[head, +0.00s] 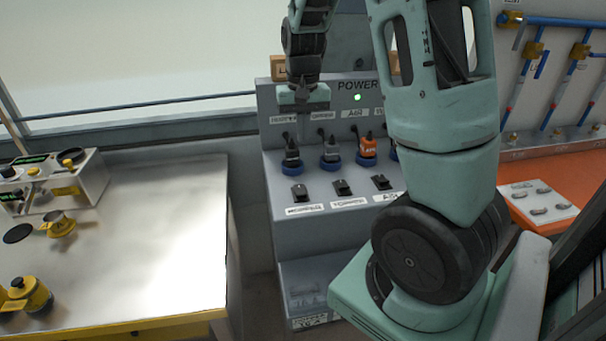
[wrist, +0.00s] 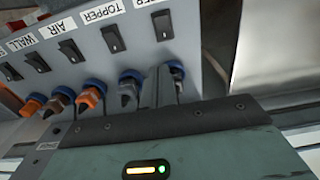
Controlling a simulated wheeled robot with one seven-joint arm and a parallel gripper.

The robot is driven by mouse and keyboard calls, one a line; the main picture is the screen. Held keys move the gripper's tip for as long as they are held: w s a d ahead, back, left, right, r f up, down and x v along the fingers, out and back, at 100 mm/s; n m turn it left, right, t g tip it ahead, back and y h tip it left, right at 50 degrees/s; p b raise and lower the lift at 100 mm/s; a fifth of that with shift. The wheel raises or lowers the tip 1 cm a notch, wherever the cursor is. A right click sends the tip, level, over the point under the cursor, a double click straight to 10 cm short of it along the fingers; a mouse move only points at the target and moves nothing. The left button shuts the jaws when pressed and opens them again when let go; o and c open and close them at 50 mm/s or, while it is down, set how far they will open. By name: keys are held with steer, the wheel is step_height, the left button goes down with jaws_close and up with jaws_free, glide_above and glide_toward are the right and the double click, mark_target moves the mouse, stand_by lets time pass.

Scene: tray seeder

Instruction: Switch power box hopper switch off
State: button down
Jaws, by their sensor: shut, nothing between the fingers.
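The power box (head: 270,165) is a grey sloped console in the middle of the head view. Its hopper switch (head: 299,193) is the leftmost black rocker, above a label that reads like HOPPER. In the wrist view the hopper switch (wrist: 162,24) is at the upper middle, with its label cut off by the top edge. Whether the rocker is on or off is too small to tell. My gripper (head: 301,134) is shut and empty, pointing down above the leftmost plug, behind and above the switch. Its narrow fingers also show in the wrist view (wrist: 159,80), apart from the switch.
A dark plug (head: 291,155) with a blue ring stands behind the hopper switch. The topper switch (head: 341,187) and air switch (head: 381,182) are to its right. A green light (head: 357,97) glows on the back panel. A metal table (head: 150,230) is at left.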

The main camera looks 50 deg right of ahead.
mark_target(304, 187)
step_height(304, 187, down, 13)
steer(key=shift+r, duration=0.15)
steer(key=shift+p, duration=0.3)
steer(key=shift+w+f, duration=0.1)
steer(key=shift+f, duration=0.1)
stand_by(0.4)
steer(key=shift+s+a+r+p, duration=0.4)
steer(key=shift+s+p, duration=0.1)
steer(key=shift+s, duration=0.1)
step_height(304, 187, up, 14)
steer(key=w+d+p, duration=0.1)
steer(key=w+p, duration=0.1)
steer(key=shift+w+d+f, duration=0.15)
steer(key=shift+d+f, duration=0.05)
steer(key=shift+d, duration=0.2)
